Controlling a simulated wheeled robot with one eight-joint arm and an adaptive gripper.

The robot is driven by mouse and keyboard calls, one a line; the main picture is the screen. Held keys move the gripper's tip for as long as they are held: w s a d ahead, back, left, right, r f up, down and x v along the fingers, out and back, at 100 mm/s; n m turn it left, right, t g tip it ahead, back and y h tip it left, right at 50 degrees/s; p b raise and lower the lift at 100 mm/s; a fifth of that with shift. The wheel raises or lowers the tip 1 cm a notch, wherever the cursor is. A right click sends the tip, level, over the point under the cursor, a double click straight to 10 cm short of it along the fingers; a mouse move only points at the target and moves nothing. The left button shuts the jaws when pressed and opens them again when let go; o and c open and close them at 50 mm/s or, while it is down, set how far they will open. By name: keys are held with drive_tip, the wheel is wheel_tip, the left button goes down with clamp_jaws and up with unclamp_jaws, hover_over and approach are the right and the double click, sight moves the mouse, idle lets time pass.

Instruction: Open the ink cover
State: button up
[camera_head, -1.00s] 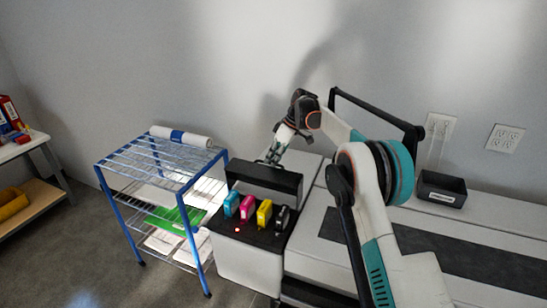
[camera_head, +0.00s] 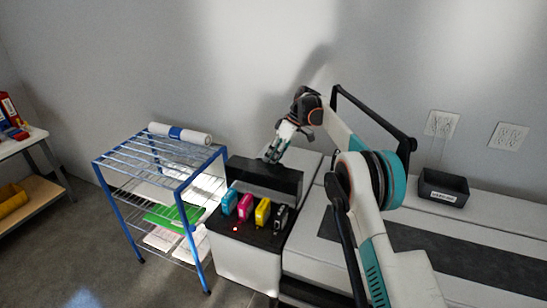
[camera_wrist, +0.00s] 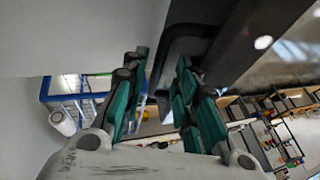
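The ink cover (camera_head: 262,180) is a dark panel standing raised behind the cartridges on the printer's ink unit (camera_head: 245,262). Cyan (camera_head: 229,201), magenta (camera_head: 245,207), yellow (camera_head: 262,212) and black (camera_head: 281,219) cartridges sit exposed in front of it. My gripper (camera_head: 271,156) is at the cover's top edge, near its middle. In the wrist view my gripper (camera_wrist: 160,65) has its two green-and-black fingers apart, with nothing clearly held between them. A dark panel edge (camera_wrist: 186,45) lies close by the fingertips. Whether the fingers touch the cover is unclear.
A blue wire rack (camera_head: 118,205) with papers and a white roll (camera_head: 180,133) stands left of the ink unit. The wall is close behind. A black bin (camera_head: 443,188) sits on the printer top at right. A workbench (camera_head: 40,190) stands at far left.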

drive_tip(key=v, duration=0.7)
drive_tip(key=shift+r, duration=0.2)
idle(0.4)
